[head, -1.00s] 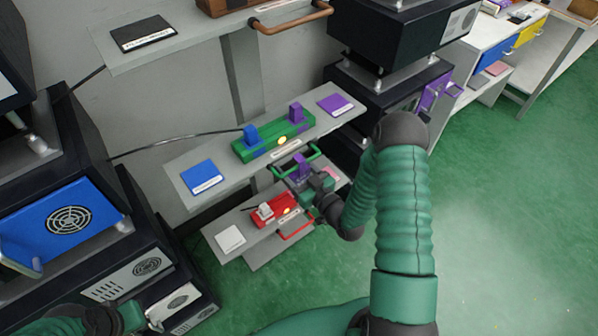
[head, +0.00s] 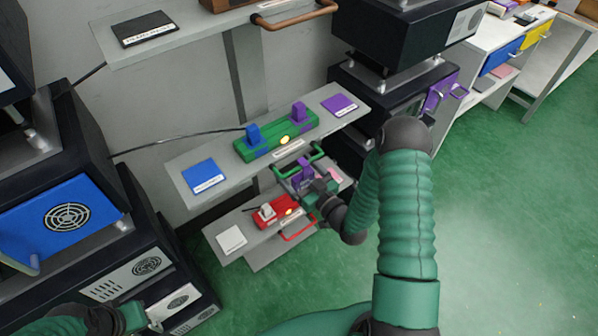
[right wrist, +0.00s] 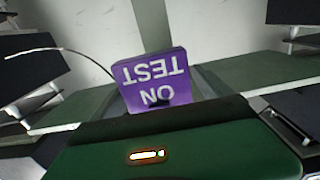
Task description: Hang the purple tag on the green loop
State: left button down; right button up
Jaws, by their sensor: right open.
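The green loop (head: 318,149) sticks out from the front edge of the middle shelf in the head view. The purple tag (head: 302,170) is at this loop, partly hidden by my right gripper; whether it hangs on the loop or only touches it I cannot tell. In the right wrist view the purple tag (right wrist: 152,80) shows upside-down white letters "TEST" and "ON", just beyond my gripper's body. My right gripper (head: 305,184) is open, close in front of the tag. My left gripper (head: 142,315) is at the bottom left, its jaws unclear.
A green lever fixture (head: 275,137) with blue and purple levers stands on the middle shelf (head: 230,160). Below are a red fixture (head: 274,213) and a red loop (head: 299,234). Dark equipment (head: 395,40) stands behind on the right. The green floor at right is open.

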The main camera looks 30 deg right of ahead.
jog(key=s+d, duration=0.1)
jog(key=s, duration=1.6)
jog(key=w+a+r+n+g+h+p, duration=0.1)
jog(key=w+a+r+n+g+p, duration=0.15)
jog(key=w+g+p, duration=0.55)
jog(key=s+a+r+m+g+p, duration=0.3)
jog(key=s+a+r+g, duration=0.4)
jog(key=s+a+r, duration=0.2)
notch_tip(320, 180, up, 3)
jog(key=shift+s+a+f, duration=0.15)
jog(key=shift+s+a, duration=0.2)
jog(key=shift+s, duration=0.15)
jog(key=shift+a, duration=0.1)
